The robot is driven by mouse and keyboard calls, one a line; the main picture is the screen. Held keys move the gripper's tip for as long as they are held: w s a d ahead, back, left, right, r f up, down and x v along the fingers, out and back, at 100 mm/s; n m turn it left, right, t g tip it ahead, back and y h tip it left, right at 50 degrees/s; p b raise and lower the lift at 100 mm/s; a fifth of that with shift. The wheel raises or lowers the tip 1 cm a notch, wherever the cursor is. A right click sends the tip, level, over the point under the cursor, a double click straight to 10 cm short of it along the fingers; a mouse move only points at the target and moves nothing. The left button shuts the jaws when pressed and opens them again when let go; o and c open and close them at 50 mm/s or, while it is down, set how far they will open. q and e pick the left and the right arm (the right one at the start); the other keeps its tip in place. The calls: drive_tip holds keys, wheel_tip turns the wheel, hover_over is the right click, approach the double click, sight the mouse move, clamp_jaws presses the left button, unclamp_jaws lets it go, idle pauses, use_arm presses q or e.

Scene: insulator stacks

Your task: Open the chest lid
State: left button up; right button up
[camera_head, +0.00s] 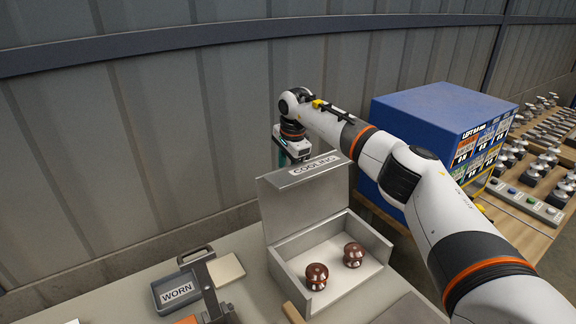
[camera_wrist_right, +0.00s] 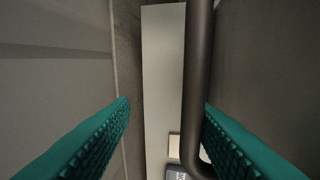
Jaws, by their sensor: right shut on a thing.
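Two brown insulators (camera_head: 317,276) (camera_head: 353,255) sit inside on the pale floor. My right gripper (camera_head: 283,158), with teal fingers, is behind the lid's top edge, partly hidden by it. In the right wrist view a dark bent handle bar (camera_wrist_right: 197,85) runs between the fingers, close to the right one. My left gripper is not in view.
A grey tray marked WORN (camera_head: 178,292) and a dark-handled fixture (camera_head: 206,285) stand left of the chest. A blue cabinet (camera_head: 435,108) stands behind and right, near my right arm. A corrugated wall (camera_head: 150,140) closes the back.

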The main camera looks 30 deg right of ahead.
drive_tip(key=shift+w+d+r, duration=0.1)
drive_tip(key=shift+d+r, duration=0.05)
drive_tip(key=shift+r, duration=0.35)
wheel_tip(320, 180, up, 11)
drive_tip(key=s+b, duration=0.2)
drive_tip(key=b, duration=0.1)
drive_tip(key=shift+s, duration=0.3)
drive_tip(key=shift+r, duration=0.1)
drive_tip(key=shift+d, duration=0.1)
